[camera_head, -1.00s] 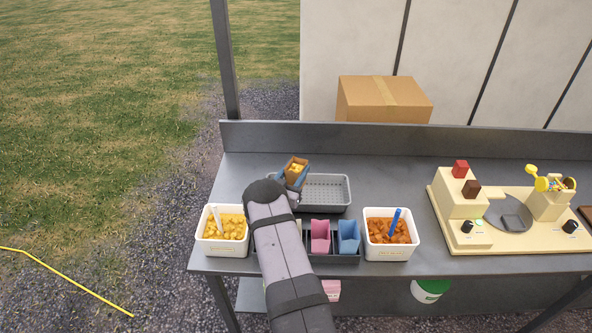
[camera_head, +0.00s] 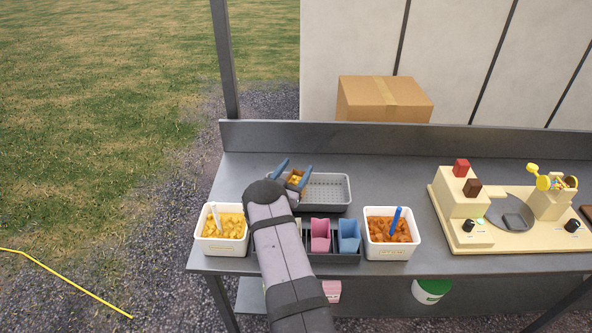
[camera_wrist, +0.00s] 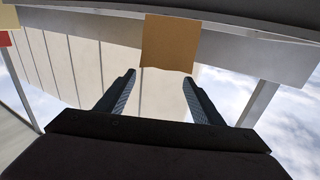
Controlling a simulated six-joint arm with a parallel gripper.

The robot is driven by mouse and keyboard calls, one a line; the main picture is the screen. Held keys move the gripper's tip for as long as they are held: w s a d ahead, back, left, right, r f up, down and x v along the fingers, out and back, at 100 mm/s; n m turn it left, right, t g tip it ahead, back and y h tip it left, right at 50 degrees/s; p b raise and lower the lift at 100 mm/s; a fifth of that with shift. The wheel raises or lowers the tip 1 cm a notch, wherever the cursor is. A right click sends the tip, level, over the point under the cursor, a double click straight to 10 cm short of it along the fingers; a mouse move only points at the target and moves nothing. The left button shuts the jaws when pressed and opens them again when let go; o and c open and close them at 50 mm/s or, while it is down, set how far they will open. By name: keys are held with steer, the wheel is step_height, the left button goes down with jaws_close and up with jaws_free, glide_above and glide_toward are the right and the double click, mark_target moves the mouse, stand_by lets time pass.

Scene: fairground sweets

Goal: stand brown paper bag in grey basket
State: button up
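In the wrist view, which is upside down, the bag (camera_wrist: 168,43) shows beyond and between the fingertips. My gripper (camera_head: 293,172) is open, its two fingers spread to either side of the bag. In the wrist view, the gripper (camera_wrist: 158,80) holds nothing and the fingers look clear of the bag.
A white tub of yellow pieces (camera_head: 224,246) and a white tub of orange pieces (camera_head: 387,254) stand in front. Between them a dark rack (camera_head: 345,257) holds pink and blue bags. A cream machine (camera_head: 470,243) stands at right. The basket's right part is empty.

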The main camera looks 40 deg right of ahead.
steer(key=shift+s+a+f+g, duration=0.1)
steer(key=shift+s+f+g, duration=0.2)
steer(key=shift+f, duration=0.4)
steer(key=shift+w+r+p, duration=0.2)
steer(key=shift+r+p, duration=0.2)
steer(key=shift+p, duration=0.35)
steer(key=p+v, duration=0.4)
steer(key=v, duration=0.7)
steer(key=shift+s+a+r, duration=0.25)
steer(key=shift+a+r, duration=0.1)
